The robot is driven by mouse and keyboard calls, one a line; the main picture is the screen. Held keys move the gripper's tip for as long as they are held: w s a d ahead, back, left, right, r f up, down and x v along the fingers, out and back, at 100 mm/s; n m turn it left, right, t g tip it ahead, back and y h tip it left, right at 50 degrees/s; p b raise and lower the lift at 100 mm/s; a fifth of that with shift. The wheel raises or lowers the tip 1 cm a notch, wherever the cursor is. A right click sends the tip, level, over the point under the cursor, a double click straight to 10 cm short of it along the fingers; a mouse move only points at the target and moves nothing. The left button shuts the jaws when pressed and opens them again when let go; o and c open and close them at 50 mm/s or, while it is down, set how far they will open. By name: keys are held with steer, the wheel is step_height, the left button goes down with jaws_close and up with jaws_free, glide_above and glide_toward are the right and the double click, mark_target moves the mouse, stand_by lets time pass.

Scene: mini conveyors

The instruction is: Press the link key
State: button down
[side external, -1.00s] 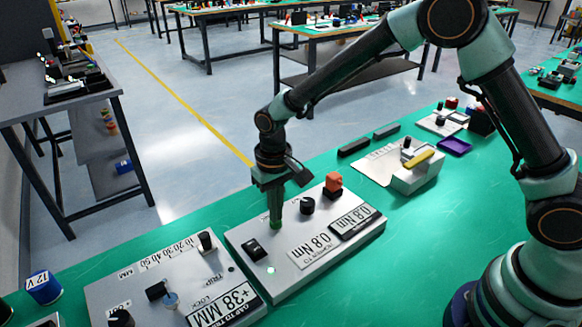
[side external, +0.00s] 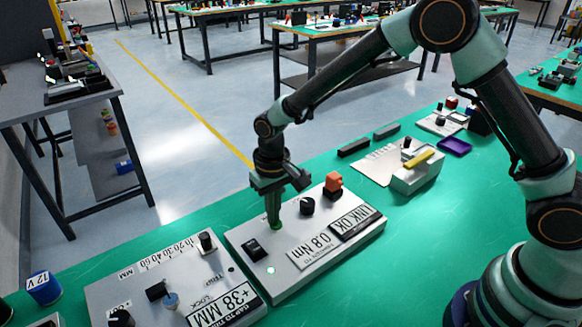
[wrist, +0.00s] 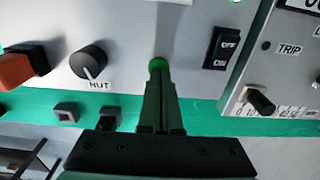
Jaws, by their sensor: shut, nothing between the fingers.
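My gripper (side external: 274,222) is shut and empty, pointing down at the grey control box (side external: 296,282). Its tips are at a green round key (wrist: 157,63), which shows just beyond them in the wrist view. Whether the tips touch the key or hover just over it I cannot tell, and part of it is hidden. No label reading "link" is visible on the key. The box's dark display (side external: 356,223) reads "LINK OK". A second, light display (side external: 311,248) reads 0.8 Nm.
A second panel (side external: 135,290) with a "+38 MM" display stands at left. Green tabletop in front of the boxes is clear.

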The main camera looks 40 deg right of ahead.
step_height(320, 180, up, 14)
stand_by(0.5)
stand_by(0.6)
steer(key=s+d+r+t, duration=0.2)
steer(key=s+d+r, duration=0.1)
steer(key=s+d, duration=0.4)
steer(key=s+d+r+t, duration=0.3)
steer(key=s+d+r, duration=0.1)
steer(key=s+d, duration=0.4)
steer(key=shift+d, duration=0.6)
